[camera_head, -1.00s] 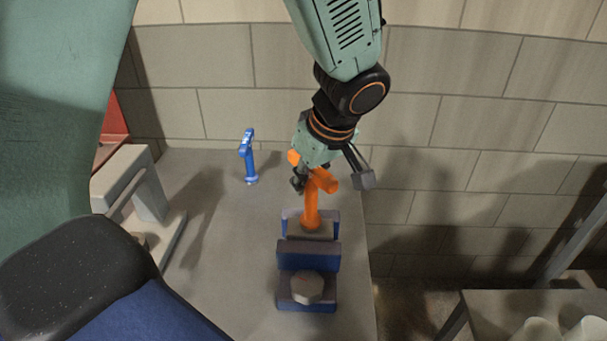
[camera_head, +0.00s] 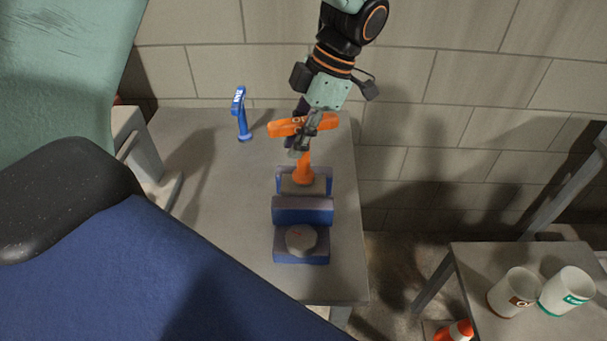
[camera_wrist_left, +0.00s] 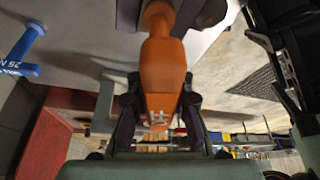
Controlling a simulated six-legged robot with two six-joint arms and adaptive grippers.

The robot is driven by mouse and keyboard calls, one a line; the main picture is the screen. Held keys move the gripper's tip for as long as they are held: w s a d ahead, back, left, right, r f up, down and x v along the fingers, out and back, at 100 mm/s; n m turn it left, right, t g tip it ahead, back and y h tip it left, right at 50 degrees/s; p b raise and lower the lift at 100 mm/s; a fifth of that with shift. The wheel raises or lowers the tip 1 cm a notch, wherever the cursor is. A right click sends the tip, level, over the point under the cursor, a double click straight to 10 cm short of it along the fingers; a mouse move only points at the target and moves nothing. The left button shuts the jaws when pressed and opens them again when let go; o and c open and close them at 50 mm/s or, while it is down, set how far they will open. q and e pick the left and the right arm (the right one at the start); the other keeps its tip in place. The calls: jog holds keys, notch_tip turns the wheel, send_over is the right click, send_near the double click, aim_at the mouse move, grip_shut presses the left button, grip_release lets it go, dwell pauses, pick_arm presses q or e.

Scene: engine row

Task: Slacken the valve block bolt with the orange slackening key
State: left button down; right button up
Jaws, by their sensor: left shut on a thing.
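The orange slackening key (camera_head: 303,168) stands upright, its foot at the rear section of a blue block, on a grey plate. I cannot tell whether it sits on a bolt there. Its crossbar runs left to right at the top. My left gripper (camera_head: 300,138) is shut on the crossbar from above. In the left wrist view the orange key (camera_wrist_left: 161,68) runs up from between the fingers (camera_wrist_left: 158,118). A grey hexagonal bolt head (camera_head: 301,240) sits on the front blue block (camera_head: 301,211), apart from the key. My right gripper is not in view.
A blue key (camera_head: 241,116) stands at the back left of the grey table (camera_head: 215,200); it shows in the left wrist view (camera_wrist_left: 20,58). A grey frame stands at the left edge. A lower table at right holds two white mugs (camera_head: 512,292). A block wall is close behind.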

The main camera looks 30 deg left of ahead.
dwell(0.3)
pick_arm(q)
jog(key=m+y+p, duration=0.1)
jog(key=m, duration=0.2)
jog(key=shift+w+r+t, duration=0.1)
jog(key=shift+w+t, duration=0.05)
jog(key=shift+t, duration=0.25)
jog(key=m, duration=0.2)
jog(key=m+t+p, duration=0.1)
jog(key=m, duration=0.1)
jog(key=shift+w+m+t, duration=0.1)
jog(key=shift+m+t, duration=0.2)
jog(key=m, duration=0.1)
jog(key=m+t, duration=0.1)
jog(key=m, duration=0.2)
jog(key=shift+w+a+t+y+b, duration=0.1)
jog(key=shift+w+t+y+b, duration=0.2)
jog(key=m+t+b, duration=0.1)
jog(key=m, duration=0.1)
jog(key=m+t, duration=0.1)
jog(key=m, duration=0.2)
jog(key=shift+w+b, duration=0.2)
jog(key=shift+b, duration=0.15)
jog(key=shift+m+h, duration=0.3)
jog(key=shift+h, duration=0.1)
jog(key=shift+w+r, duration=0.1)
